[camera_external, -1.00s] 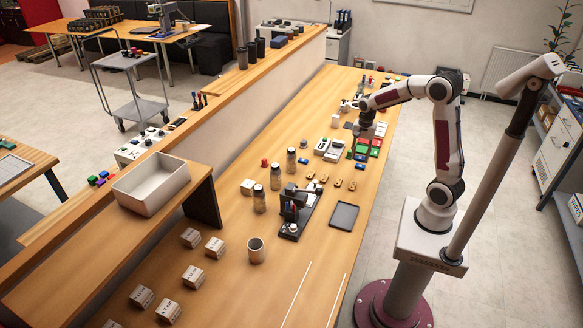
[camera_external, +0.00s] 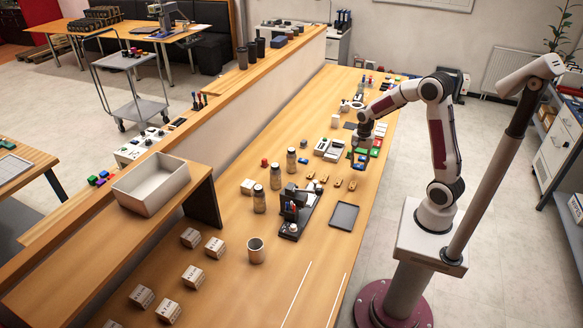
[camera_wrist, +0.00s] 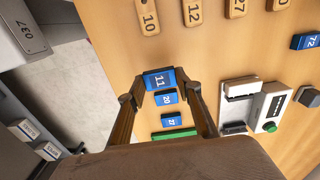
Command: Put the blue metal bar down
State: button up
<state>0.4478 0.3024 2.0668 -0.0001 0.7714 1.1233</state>
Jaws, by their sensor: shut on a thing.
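The blue metal bar (camera_wrist: 159,79), marked 11, is between the fingertips of my gripper (camera_wrist: 160,84) in the wrist view. My gripper is shut on it, one finger at each end. Two more blue bars, marked 20 (camera_wrist: 166,97) and 27 (camera_wrist: 171,119), lie just below it in the wrist view. How far the held bar is above the table is hard to tell. In the external view, my gripper (camera_external: 361,149) is low over the table beside the coloured bars, and the held bar is too small to make out clearly.
A green bar (camera_wrist: 174,134) lies beyond the blue ones. Wooden number tags (camera_wrist: 148,16) lie along the top of the wrist view. A white device (camera_wrist: 255,105) and a blue bar marked 72 (camera_wrist: 306,41) are at right. A dark tray (camera_external: 343,216) lies nearer the camera.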

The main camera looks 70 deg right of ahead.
aim_at(358, 166)
jog(key=shift+f, duration=2.15)
jog(key=shift+f, duration=0.2)
jog(key=o, duration=1.1)
jog(key=shift+r, duration=0.1)
jog(key=shift+a+r, duration=0.15)
jog(key=shift+r, duration=1.75)
jog(key=shift+a+r, duration=0.15)
jog(key=shift+r, duration=1.75)
